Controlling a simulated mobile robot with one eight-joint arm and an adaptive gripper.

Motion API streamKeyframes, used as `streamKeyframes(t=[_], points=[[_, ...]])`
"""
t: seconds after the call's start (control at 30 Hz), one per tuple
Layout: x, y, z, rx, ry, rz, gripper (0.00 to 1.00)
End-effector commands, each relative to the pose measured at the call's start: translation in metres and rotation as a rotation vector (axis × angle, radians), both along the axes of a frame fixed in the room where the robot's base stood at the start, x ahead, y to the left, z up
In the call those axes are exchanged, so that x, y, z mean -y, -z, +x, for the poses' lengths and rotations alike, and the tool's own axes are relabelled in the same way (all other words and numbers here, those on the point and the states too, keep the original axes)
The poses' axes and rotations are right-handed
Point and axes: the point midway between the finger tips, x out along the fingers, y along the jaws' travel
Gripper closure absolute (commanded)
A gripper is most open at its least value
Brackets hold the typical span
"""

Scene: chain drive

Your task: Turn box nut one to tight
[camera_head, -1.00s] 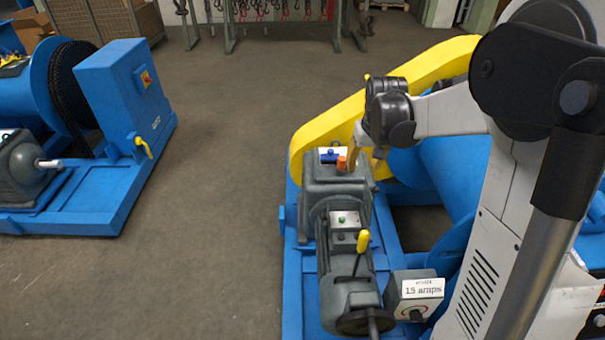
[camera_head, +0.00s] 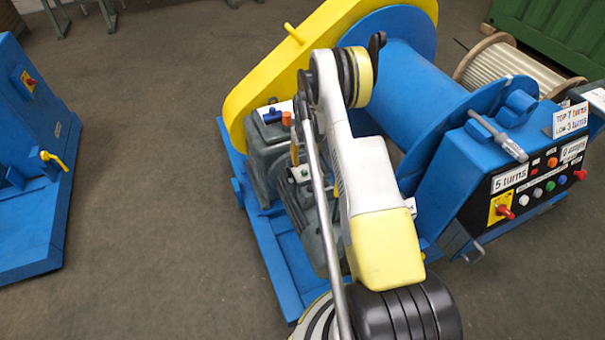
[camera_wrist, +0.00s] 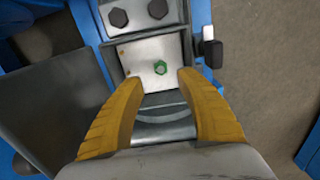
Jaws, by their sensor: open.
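A green hex nut (camera_wrist: 160,67) sits on a pale metal plate (camera_wrist: 135,55) in the wrist view. No number on it can be read, so I cannot tell whether it is box nut one. My gripper (camera_wrist: 159,80) is open, with its yellow fingers on either side of the view just below the nut. The fingers look apart from the nut, and nothing is between them. In the head view the green nut (camera_head: 305,172) is small on the grey motor housing beside my arm. My gripper's fingers (camera_head: 294,152) show only partly there.
Two dark bolts (camera_wrist: 118,17) sit on a grey block beyond the plate. A black-capped part (camera_wrist: 212,50) stands right of it. In the head view, blue and orange caps (camera_head: 286,118), a yellow guard (camera_head: 270,80) and a blue drum (camera_head: 400,75) are close to my arm.

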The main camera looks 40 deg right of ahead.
Motion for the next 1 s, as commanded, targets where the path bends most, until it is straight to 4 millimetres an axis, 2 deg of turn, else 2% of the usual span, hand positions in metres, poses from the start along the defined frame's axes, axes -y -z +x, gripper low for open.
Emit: streamKeyframes(t=[0.03,0.1,0.3,0.47,0.73,0.77,0.8,0.87,0.9,1.0], points=[[0.000,0.016,0.000,0.000,0.000,0.000,0.57],[0.000,0.030,0.000,0.000,0.000,0.000,0.57],[0.000,0.059,0.001,0.001,-0.001,0.000,0.57],[-0.001,0.067,0.000,0.001,-0.001,0.000,0.57],[-0.001,0.067,0.000,0.001,-0.001,0.000,0.57],[-0.001,0.067,0.000,0.001,-0.001,0.000,0.64],[-0.001,0.067,0.000,0.001,-0.001,0.000,0.76],[-0.001,0.067,0.001,0.001,-0.001,0.000,0.95],[-0.001,0.067,0.001,0.001,-0.001,0.000,1.00],[0.000,0.067,0.000,0.001,-0.001,0.000,1.00]])
